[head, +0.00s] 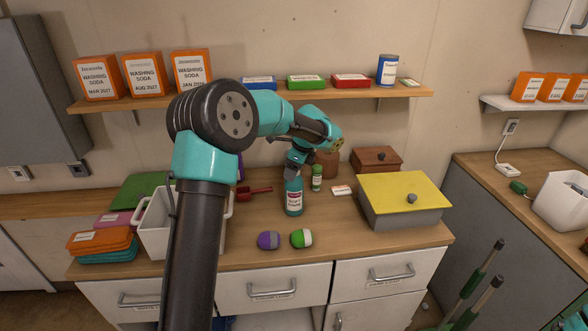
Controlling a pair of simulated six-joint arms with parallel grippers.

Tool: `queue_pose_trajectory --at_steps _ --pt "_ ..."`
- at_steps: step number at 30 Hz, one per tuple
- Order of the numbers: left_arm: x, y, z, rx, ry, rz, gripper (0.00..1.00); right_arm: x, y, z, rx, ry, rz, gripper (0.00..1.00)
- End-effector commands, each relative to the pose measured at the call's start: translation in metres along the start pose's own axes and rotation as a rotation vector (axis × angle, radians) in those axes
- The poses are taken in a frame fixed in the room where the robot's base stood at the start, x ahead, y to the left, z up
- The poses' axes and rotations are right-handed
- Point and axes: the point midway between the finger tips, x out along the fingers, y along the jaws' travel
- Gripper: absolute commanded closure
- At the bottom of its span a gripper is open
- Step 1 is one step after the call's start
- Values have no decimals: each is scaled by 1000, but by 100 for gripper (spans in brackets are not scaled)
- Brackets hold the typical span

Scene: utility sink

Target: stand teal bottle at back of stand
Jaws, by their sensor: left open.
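The teal bottle (293,198) with a red and white label stands upright on the wooden top of the stand (338,231), near its middle. My left gripper (294,172) is open, right at the top of the bottle and pointing down at it. The gripper hides the bottle's upper end, and I cannot tell whether the fingers touch it. My right gripper is not in view.
A yellow-lidded grey box (405,202) is at right, a brown box (376,159) behind. Purple (268,240) and green-white (301,238) objects lie in front. A shelf (375,93) runs above.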

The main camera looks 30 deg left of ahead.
Motion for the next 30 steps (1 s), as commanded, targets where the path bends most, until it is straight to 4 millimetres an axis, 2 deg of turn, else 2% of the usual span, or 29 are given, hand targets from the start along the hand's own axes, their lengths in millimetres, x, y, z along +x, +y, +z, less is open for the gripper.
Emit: queue_pose_trajectory --at_steps 7,11,17,30 --pt "1 0 0 0 0 0 33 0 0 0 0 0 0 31" --pt "-9 0 0 -1 0 -2 33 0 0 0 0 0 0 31" --pt "-38 -1 0 -1 0 -4 33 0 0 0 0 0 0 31" --pt "-123 -1 0 -1 1 -3 33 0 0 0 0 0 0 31"
